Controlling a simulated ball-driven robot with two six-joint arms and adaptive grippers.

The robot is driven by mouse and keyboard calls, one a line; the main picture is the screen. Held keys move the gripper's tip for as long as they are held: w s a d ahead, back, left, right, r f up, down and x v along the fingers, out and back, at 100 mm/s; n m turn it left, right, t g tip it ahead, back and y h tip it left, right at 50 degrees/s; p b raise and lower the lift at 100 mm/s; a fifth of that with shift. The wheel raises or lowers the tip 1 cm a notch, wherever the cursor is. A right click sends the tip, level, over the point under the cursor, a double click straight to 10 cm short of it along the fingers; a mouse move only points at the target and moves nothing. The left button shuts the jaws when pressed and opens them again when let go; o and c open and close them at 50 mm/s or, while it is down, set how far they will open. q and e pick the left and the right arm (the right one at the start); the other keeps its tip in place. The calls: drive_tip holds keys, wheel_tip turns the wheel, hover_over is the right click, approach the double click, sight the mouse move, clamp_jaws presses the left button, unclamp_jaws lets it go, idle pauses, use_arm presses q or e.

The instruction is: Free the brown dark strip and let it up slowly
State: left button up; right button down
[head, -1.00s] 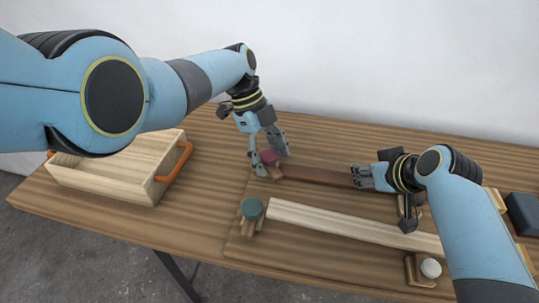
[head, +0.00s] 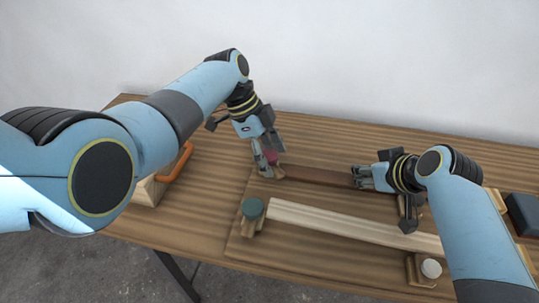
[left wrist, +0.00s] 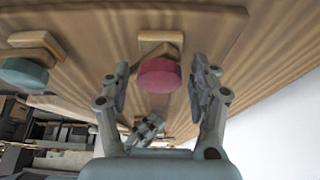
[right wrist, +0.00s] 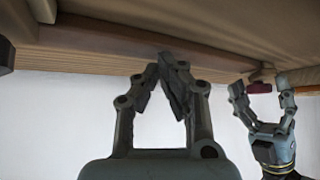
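The dark brown strip (head: 318,177) lies along the back of the board. It also shows in the right wrist view (right wrist: 120,43). A red knob (head: 271,157) on a wooden holder is at its left end. My left gripper (head: 266,160) is open, with its fingers on either side of the red knob (left wrist: 159,75); I see a gap on both sides. My right gripper (head: 362,177) is at the strip's right part, its fingertips (right wrist: 161,64) drawn together against or just in front of the strip. Contact is unclear. The strip's right end is hidden behind my right arm.
A pale strip (head: 345,222) runs in front, with a green knob (head: 252,208) at its left end and a white knob (head: 431,268) at its right. A wooden tray (head: 148,190) with an orange handle is at left, mostly behind my left arm. A dark block (head: 523,214) is far right.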

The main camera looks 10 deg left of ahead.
use_arm(q)
drive_tip(key=shift+f+n+t, duration=0.1)
drive_tip(key=shift+n+t, duration=0.6)
drive_tip(key=shift+n, duration=1.3)
drive_tip(key=shift+n+t, duration=0.3)
drive_tip(key=shift+n, duration=0.4)
drive_tip(key=n+y, duration=0.1)
drive_tip(key=n, duration=0.1)
drive_tip(key=shift+n+t, duration=0.4)
drive_tip(key=c, duration=0.7)
drive_tip(key=shift+o, duration=0.2)
drive_tip(key=shift+a, duration=0.1)
drive_tip(key=shift+m+g, duration=0.3)
drive_tip(key=shift+m, duration=0.7)
drive_tip(key=shift+c, duration=0.9)
drive_tip(key=shift+s+m+h, duration=0.1)
drive_tip(key=shift+m+h, duration=0.2)
drive_tip(key=shift+m, duration=0.1)
drive_tip(key=shift+c, duration=0.2)
